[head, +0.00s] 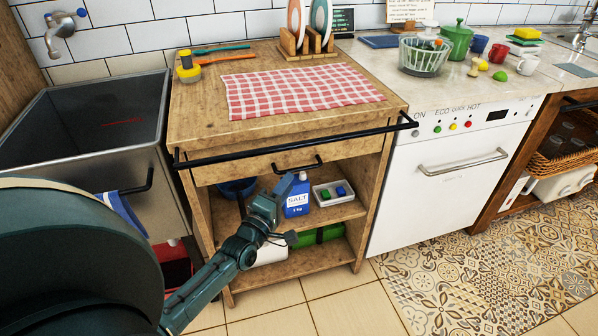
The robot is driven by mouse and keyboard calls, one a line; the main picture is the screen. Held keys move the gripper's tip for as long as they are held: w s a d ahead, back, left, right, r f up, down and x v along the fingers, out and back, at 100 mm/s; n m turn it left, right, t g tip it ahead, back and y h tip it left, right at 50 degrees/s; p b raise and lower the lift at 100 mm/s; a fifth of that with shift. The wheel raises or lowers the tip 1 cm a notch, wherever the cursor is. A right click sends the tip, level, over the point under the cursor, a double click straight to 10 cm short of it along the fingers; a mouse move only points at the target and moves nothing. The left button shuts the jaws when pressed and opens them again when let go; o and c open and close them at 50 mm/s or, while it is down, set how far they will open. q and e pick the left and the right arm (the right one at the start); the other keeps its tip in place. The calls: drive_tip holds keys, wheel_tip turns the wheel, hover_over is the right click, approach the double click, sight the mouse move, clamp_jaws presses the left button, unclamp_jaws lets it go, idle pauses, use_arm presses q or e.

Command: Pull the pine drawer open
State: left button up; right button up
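The pine drawer (235,172) is a light wood front under the worktop of the wooden unit. It looks flush with the unit. Its short black handle (298,165) is at the middle of the front. My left arm comes in from the lower left, and my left gripper (287,186) is just below the handle, in front of the open shelves. I cannot tell whether it touches the handle or whether its fingers are apart. My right gripper is not in view.
A long black rail (350,136) runs across the unit above the drawer. Below are a blue salt pack (297,204), a white tray (347,197) and a green box (322,236). A white dishwasher (450,190) stands to the right, a metal sink (90,175) to the left.

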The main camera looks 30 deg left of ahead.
sight(299, 168)
use_arm(q)
drive_tip(key=w, duration=0.7)
drive_tip(key=shift+a+r+b, duration=0.2)
drive_tip(key=shift+r+b, duration=0.2)
drive_tip(key=shift+c, duration=0.5)
clamp_jaws()
